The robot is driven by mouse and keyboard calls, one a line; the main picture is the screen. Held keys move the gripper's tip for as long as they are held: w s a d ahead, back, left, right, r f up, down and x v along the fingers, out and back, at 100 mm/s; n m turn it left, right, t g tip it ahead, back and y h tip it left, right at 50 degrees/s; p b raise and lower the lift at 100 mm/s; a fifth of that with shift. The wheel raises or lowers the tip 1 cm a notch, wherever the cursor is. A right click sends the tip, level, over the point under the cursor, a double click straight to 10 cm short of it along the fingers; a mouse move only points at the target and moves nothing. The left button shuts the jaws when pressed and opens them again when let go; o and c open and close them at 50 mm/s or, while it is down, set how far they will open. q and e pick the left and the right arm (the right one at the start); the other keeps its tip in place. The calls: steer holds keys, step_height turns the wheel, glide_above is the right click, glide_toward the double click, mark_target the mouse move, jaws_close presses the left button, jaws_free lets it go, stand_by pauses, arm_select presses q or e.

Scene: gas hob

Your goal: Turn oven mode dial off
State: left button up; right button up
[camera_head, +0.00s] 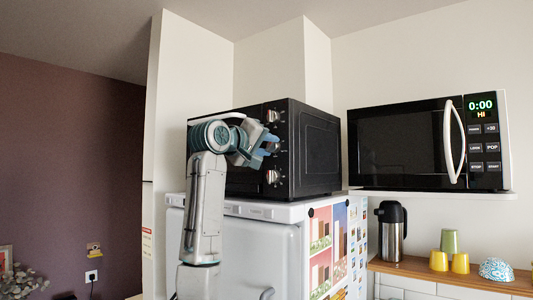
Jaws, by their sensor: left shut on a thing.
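A black toaster oven (315,150) stands on top of a white fridge. Its front carries a column of silver dials on the right side. The top dial (272,116) and the bottom dial (271,177) show clear of my gripper. My left gripper (271,144), with blue-grey fingers, is at the middle of this column and shut on the middle dial, which its fingers mostly hide. The dial's markings and angle are too small or covered to read. My left arm covers the left part of the oven front. My right gripper is not in view.
The fridge (250,210) stands under the oven, with pictures on its side. A microwave (410,145) sits on a shelf to the right. Below it, a steel flask (392,232), yellow cups (460,263) and a patterned bowl (495,269) stand on a wooden counter.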

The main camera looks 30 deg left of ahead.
arm_select(q)
steer(key=n+b, duration=0.2)
steer(key=n, duration=0.1)
steer(key=n+b, duration=0.1)
steer(key=shift+f+n, duration=0.25)
steer(key=shift+n, duration=0.05)
steer(key=shift+r+n+b, duration=0.1)
steer(key=shift+n+b, duration=1.2)
steer(key=shift+n, duration=0.3)
steer(key=o, duration=1)
steer(key=shift+c, duration=0.2)
